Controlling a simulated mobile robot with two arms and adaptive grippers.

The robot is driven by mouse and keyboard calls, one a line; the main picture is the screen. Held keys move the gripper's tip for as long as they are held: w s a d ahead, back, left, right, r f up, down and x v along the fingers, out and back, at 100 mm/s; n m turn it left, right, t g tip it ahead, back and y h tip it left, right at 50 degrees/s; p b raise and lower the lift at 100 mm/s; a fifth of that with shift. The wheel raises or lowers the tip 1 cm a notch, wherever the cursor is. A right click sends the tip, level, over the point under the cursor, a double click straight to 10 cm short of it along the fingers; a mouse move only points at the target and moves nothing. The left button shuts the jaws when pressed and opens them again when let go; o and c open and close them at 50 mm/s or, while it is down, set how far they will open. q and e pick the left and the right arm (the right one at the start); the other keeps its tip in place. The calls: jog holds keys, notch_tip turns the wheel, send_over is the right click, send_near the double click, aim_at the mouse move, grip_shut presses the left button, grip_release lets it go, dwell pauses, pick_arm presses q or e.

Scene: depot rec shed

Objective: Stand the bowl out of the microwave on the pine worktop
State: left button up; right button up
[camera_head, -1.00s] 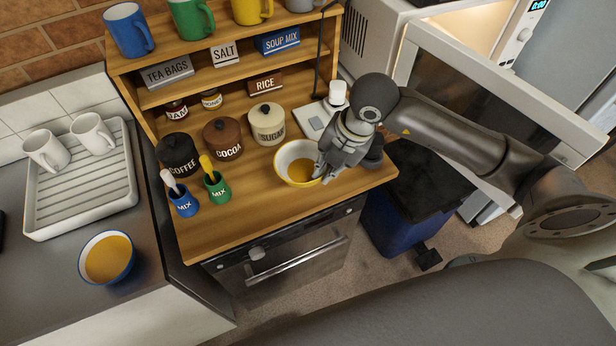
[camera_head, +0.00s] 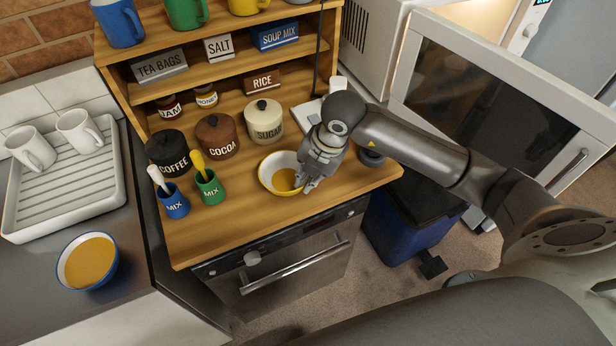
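A bowl (camera_head: 272,163), white inside with a yellow outer rim and orange-brown soup in it, is over the front right part of the pine worktop (camera_head: 235,222). My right gripper (camera_head: 306,185) has its fingers closed on the bowl's right rim. The bowl looks slightly tilted toward the gripper. I cannot tell whether its base touches the wood. The fingers hide part of its right side. The microwave (camera_head: 372,45) stands at the upper right with its door (camera_head: 490,90) swung open. My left gripper is not in view.
Coffee (camera_head: 167,150), cocoa (camera_head: 216,136) and sugar (camera_head: 264,121) jars stand behind the bowl. Blue (camera_head: 173,203) and green (camera_head: 210,188) MIX pots stand left. The worktop's front strip is clear. Another soup bowl (camera_head: 88,262) is on the grey counter, below a mug rack (camera_head: 70,185).

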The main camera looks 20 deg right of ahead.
jog(key=o, duration=0.4)
jog(key=b+v, duration=0.2)
jog(key=v, duration=1)
